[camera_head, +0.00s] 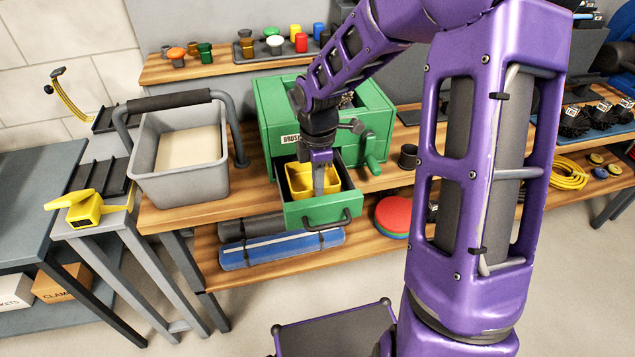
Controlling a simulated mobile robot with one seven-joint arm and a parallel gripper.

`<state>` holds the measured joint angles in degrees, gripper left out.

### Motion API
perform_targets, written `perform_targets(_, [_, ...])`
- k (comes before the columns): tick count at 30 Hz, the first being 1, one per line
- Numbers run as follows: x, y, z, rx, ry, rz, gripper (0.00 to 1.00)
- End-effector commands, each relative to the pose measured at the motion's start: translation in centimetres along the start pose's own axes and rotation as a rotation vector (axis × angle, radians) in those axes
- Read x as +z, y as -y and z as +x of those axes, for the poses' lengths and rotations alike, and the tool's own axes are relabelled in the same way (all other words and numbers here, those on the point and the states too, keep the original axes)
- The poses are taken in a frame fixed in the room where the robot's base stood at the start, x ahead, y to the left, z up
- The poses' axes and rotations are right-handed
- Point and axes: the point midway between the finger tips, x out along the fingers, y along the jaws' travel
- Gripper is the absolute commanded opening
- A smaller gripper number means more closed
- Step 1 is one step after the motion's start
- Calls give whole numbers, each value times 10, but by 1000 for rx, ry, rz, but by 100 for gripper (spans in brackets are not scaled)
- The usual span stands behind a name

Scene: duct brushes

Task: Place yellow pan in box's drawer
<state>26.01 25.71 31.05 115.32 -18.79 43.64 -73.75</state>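The yellow pan (298,184) sits inside the open drawer (322,213) at the front of the green box (272,112). The drawer is pulled out, with its dark handle facing forward. My gripper (319,188) points down into the drawer, its grey fingers overlapping the pan in the view. The fingers line up one behind the other, so their gap and any hold on the pan cannot be told. My gripper hides part of the pan and the box front.
A grey bucket (155,184) with an upright handle stands left of the green box. A dark cup (408,157) stands to its right. A blue roll (280,249) and red disc (393,214) lie on the lower shelf. Coloured knobs (300,42) line the back shelf.

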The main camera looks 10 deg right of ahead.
Motion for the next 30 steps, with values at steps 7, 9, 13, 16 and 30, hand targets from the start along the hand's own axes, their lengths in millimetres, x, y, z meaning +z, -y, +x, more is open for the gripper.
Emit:
perform_targets(7, [0, 0, -1, 0, 0, 0, 17])
perform_targets(9, [0, 0, -3, 1, 0, 0, 17])
perform_targets(13, [0, -1, -17, 4, 1, -1, 17])
perform_targets(16, [0, -1, -37, 5, 1, 1, 17])
perform_targets(30, [0, -1, -118, 3, 1, 1, 17])
